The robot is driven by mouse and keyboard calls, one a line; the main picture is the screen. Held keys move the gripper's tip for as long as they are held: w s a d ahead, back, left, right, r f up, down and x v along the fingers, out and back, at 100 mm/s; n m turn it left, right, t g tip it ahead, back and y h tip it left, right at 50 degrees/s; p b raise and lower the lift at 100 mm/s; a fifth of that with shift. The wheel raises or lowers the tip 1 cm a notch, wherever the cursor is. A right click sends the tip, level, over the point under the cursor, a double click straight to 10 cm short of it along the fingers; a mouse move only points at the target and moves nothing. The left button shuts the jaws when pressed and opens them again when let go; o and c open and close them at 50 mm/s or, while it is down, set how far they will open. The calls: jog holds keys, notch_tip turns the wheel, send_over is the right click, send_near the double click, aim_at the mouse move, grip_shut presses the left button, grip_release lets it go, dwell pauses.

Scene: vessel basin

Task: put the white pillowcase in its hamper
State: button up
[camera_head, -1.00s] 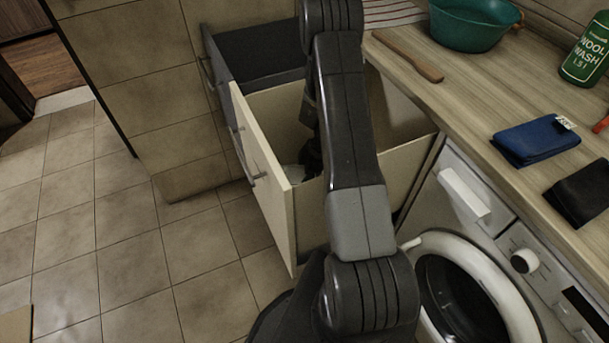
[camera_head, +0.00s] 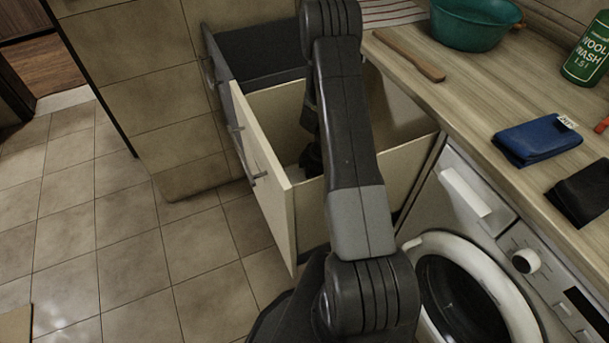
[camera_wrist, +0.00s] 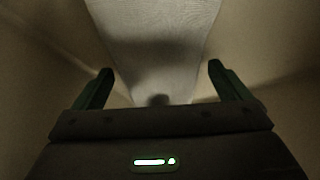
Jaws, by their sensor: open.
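The cream pull-out hamper (camera_head: 262,150) stands open beside the washing machine. My arm reaches down into it, and my gripper (camera_head: 312,160) is partly hidden inside behind the arm. In the wrist view my gripper (camera_wrist: 160,82) is open, with its fingers wide apart and nothing between them. Beyond the fingertips lies a pale, finely textured surface that looks like the white pillowcase (camera_wrist: 160,35), low between the cream walls. It appears apart from the fingers. In the head view the hamper's front wall and my arm hide most of the inside.
A dark grey pull-out (camera_head: 258,50) stands open behind the cream one. The washing machine (camera_head: 470,200) is at the right. The counter holds a green basin (camera_head: 470,25), a wooden stick (camera_head: 408,55), a blue cloth (camera_head: 537,140), a black cloth (camera_head: 582,192) and a wool wash bottle (camera_head: 588,48).

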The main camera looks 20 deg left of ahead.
jog(key=v, duration=1.2)
jog(key=shift+r, duration=0.15)
